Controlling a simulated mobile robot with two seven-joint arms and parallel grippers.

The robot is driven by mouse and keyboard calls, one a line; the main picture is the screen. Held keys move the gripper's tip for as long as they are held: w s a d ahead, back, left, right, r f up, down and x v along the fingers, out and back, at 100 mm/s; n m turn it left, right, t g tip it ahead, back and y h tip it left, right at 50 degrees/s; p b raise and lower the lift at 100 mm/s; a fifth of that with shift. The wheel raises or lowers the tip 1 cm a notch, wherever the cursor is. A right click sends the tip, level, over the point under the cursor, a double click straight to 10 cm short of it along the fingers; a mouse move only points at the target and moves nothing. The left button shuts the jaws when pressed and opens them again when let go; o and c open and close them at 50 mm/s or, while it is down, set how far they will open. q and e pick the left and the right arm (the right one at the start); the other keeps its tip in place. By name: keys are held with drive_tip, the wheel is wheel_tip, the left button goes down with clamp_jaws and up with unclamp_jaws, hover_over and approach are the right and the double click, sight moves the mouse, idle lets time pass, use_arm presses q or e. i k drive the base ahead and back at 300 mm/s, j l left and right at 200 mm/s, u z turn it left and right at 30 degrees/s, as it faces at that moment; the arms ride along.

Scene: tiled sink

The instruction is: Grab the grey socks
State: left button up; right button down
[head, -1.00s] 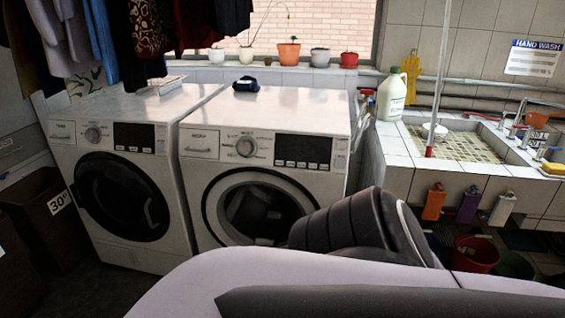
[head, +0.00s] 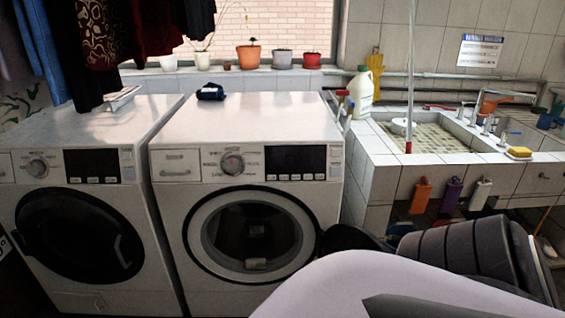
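A small dark blue folded bundle (head: 210,91), which may be rolled socks, lies on top of the right washing machine (head: 168,225) near its back edge. It looks navy rather than grey, and I see no clearly grey socks. A part of my own arm shows large at the bottom right. It covers the lower right of the scene. Neither of my grippers is in the head view.
The left washing machine (head: 150,185) stands beside the right one, with a white tray-like item (head: 122,98) on top. Clothes (head: 100,45) hang above it. A tiled sink (head: 370,150) and a white jug (head: 361,95) are on the right. The right machine's top is mostly clear.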

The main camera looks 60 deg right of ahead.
sight(252, 263)
drive_tip(key=i+l+z, duration=0.1)
drive_tip(key=z, duration=0.3)
drive_tip(key=i+z, duration=0.4)
drive_tip(key=i+j+z, duration=0.1)
drive_tip(key=z, duration=0.3)
drive_tip(key=i+z, duration=0.15)
drive_tip(key=z, duration=1.15)
drive_tip(key=i+j+z, duration=0.25)
drive_tip(key=i+z, duration=0.2)
drive_tip(key=k, duration=0.05)
